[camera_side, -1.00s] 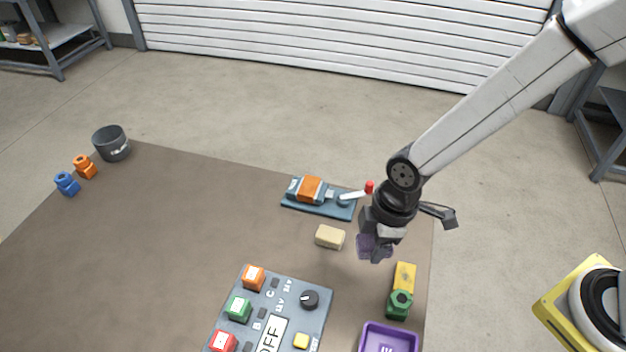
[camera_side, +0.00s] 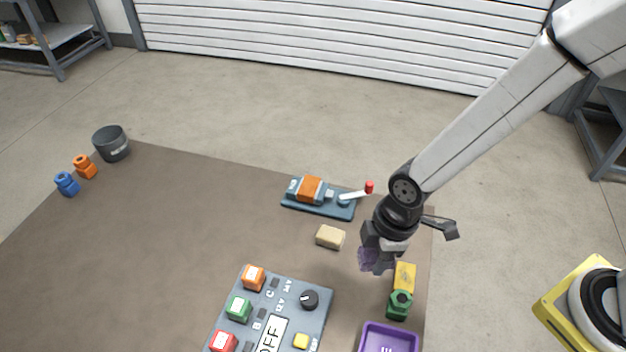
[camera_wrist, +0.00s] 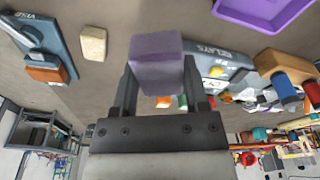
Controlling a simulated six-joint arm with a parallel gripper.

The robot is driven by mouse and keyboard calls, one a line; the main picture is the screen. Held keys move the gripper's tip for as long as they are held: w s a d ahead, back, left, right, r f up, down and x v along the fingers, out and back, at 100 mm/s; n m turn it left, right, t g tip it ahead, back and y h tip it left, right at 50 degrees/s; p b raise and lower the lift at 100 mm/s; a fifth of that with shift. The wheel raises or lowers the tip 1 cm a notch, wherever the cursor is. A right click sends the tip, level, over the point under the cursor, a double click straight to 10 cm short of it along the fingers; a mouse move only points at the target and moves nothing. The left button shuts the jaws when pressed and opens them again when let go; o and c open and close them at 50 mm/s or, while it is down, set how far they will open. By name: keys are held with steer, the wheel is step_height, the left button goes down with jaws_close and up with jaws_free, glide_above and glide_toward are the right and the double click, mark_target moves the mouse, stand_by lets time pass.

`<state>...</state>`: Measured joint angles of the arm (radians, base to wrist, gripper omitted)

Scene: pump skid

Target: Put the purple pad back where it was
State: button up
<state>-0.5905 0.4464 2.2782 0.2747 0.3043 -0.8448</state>
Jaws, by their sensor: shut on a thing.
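The purple pad (camera_wrist: 156,65) is a pale purple block between the two fingers of my gripper in the wrist view. My gripper (camera_side: 375,262) is shut on the pad and holds it above the brown mat in the side view, where the pad (camera_side: 367,258) is partly hidden by the fingers. The purple tray (camera_side: 389,340) lies in front of my gripper at the lower edge of the side view. It also shows at the top of the wrist view (camera_wrist: 262,18).
A tan block (camera_side: 330,237) lies left of my gripper, before the orange-topped clamp (camera_side: 311,191) with a red-tipped lever. A yellow block (camera_side: 404,276) and a green nut-like part (camera_side: 399,304) stand close by. A button panel (camera_side: 268,310) is front left.

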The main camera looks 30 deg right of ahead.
steer(key=w+a+f, duration=0.3)
steer(key=w, duration=0.2)
glide_above(321, 265)
steer(key=s+d, duration=0.1)
steer(key=s, duration=0.1)
steer(key=f, duration=0.4)
steer(key=shift+w, duration=0.25)
steer(key=shift+w+a+f, duration=0.25)
steer(key=shift+w+f, duration=0.15)
steer(key=shift+f, duration=0.05)
steer(key=shift+w+f, duration=0.1)
steer(key=shift+w+a+f, duration=0.1)
steer(key=shift+f, duration=1.6)
steer(key=shift+f, duration=0.1)
steer(key=o, duration=0.9)
steer(key=shift+o, duration=0.2)
